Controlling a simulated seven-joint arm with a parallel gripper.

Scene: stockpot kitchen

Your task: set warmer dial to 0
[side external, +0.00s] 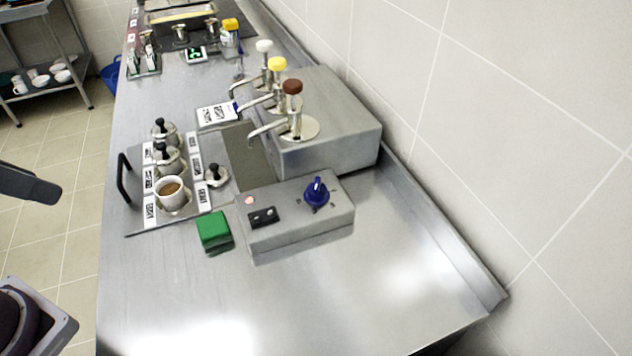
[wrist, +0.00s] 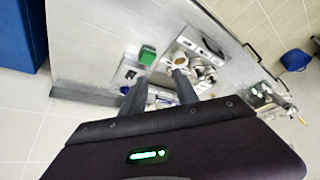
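The warmer dial (side external: 317,192) is a blue knob on the right part of the top of a grey control box (side external: 290,238). Small marks surround the knob, too small to read, so I cannot tell its setting. In the wrist view the box (wrist: 125,75) shows beyond my left finger; I cannot make out the dial clearly there. My gripper (wrist: 159,91) has its two dark fingers apart with nothing held between them. It is away from the dial, off the counter's left side. A dark part of my arm shows at the left edge of the side view.
A black rocker switch (side external: 262,216) and a small round indicator share the box top. A green block (side external: 214,230) sits to its left. A tray (side external: 137,231) of lidded pots and a pump dispenser (side external: 335,130) stand behind. The counter's near end is clear; a tiled wall bounds the right.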

